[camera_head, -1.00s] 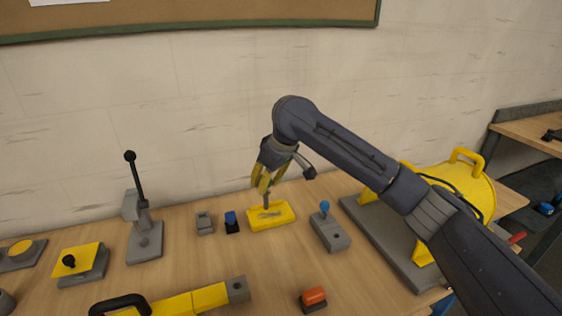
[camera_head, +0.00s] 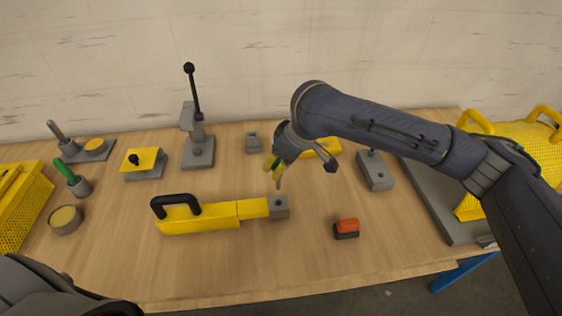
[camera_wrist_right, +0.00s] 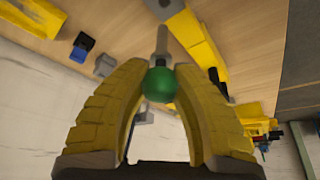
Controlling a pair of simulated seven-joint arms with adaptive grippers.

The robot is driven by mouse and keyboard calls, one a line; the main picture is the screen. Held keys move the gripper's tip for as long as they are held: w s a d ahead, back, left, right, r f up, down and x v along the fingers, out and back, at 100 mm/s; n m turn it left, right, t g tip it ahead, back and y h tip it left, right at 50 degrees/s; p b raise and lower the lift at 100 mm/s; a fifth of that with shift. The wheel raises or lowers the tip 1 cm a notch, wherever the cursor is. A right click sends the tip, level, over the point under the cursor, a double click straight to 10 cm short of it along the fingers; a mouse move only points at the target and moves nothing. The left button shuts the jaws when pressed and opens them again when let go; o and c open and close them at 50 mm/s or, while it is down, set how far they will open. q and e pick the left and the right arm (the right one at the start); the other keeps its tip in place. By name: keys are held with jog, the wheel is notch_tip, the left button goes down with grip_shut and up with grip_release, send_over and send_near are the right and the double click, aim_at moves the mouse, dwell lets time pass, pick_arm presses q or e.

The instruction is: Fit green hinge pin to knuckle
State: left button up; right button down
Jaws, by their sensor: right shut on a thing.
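My right gripper (camera_head: 273,166) is shut on the green hinge pin. In the right wrist view its yellow fingers (camera_wrist_right: 160,82) close around the pin's round green head (camera_wrist_right: 160,86), and the grey shaft (camera_wrist_right: 161,42) points away from them. In the head view the shaft (camera_head: 278,182) hangs down, slightly tilted, just above the grey knuckle (camera_head: 280,208). The knuckle is at the right end of a yellow bar (camera_head: 205,215) with a black handle. A gap seems to show between shaft tip and knuckle. My left gripper is out of view; only part of my left arm shows at lower left.
A yellow block (camera_head: 324,148) stands behind the gripper. A grey block with a lever (camera_head: 376,172) and an orange-topped switch (camera_head: 346,228) are to the right. A lever press (camera_head: 198,150), a yellow-topped block (camera_head: 144,162) and a green-handled tool (camera_head: 66,171) stand left. The front table is clear.

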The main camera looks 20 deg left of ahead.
aim_at(279, 189)
jog(key=shift+f, duration=2.9)
jog(key=shift+f, duration=3.6)
jog(key=c, duration=1.1)
grip_release()
jog(key=shift+v, duration=6)
